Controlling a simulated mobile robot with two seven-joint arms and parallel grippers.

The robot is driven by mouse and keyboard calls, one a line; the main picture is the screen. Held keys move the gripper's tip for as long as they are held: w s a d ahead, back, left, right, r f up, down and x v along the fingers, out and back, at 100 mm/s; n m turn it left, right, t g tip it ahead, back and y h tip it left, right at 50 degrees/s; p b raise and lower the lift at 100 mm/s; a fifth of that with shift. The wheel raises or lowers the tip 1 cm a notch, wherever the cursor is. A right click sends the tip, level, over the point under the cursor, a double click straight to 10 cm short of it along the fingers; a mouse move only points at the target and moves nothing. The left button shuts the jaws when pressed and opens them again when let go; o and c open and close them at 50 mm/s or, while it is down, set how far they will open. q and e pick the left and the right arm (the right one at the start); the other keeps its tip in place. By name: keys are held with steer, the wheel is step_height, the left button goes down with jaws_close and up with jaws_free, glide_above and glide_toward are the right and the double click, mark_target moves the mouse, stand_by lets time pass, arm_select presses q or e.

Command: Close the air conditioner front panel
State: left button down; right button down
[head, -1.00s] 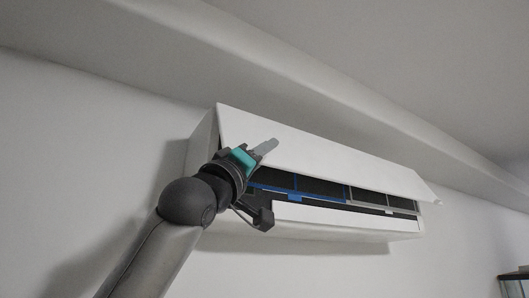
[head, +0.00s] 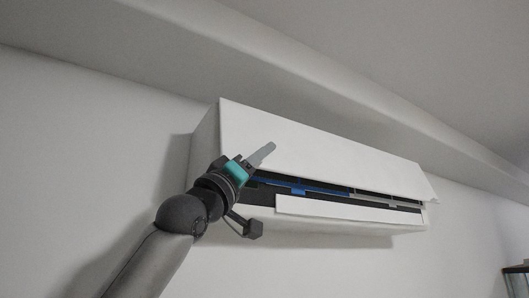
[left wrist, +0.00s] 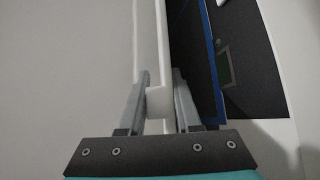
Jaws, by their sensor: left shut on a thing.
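The white air conditioner front panel (head: 320,145) is hinged along its top. It hangs slightly open, with a narrow dark gap along its lower edge. My left gripper (head: 262,154) is at the panel's lower left part. In the left wrist view my left gripper (left wrist: 162,100) has one finger on each side of the panel's edge (left wrist: 152,60) and is shut on it. The inside finger is hidden behind the panel in the head view. My right gripper is not in view.
The air conditioner body (head: 345,210) is fixed to the wall. Blue-framed filters (head: 300,189) show in the gap. A ceiling ledge (head: 330,90) runs just above the unit. A dark piece of furniture (head: 516,282) stands at the lower right. The wall below is clear.

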arm_select(q)
steer(key=shift+w+a+f, duration=0.15)
steer(key=shift+w+a, duration=0.1)
steer(key=c, duration=0.6)
jaws_free()
steer(key=shift+w+a, duration=0.1)
steer(key=shift+c, duration=0.2)
steer(key=b+v, duration=0.8)
steer(key=v, duration=0.7)
steer(key=shift+s, duration=0.25)
